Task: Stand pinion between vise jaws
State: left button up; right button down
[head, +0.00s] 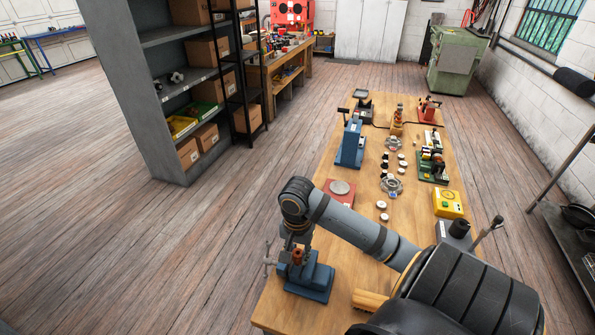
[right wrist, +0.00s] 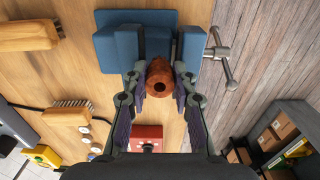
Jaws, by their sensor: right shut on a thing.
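The blue vise (head: 308,280) stands at the near left corner of the bench, and its jaws (right wrist: 128,48) show in the right wrist view with a gap between them. The pinion, a reddish-brown cylinder with a dark hole in its end (right wrist: 159,74), is between the fingers of my right gripper (right wrist: 161,82). The gripper is shut on it, directly over the vise. In the wrist view the pinion overlaps the gap between the jaws; its lower end is hidden, so I cannot tell how deep it sits. My left gripper is not in view.
The vise's grey T-handle (right wrist: 222,53) sticks out beside the jaws. A wooden-handled brush (head: 370,300) lies right of the vise. A red plate with a grey disc (head: 340,190) and a blue press (head: 350,145) stand farther back, with several small parts on the bench (head: 330,235).

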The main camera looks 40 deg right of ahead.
jog(key=c, duration=1)
grip_release()
notch_tip(320, 180, up, 8)
jog(key=p, duration=1)
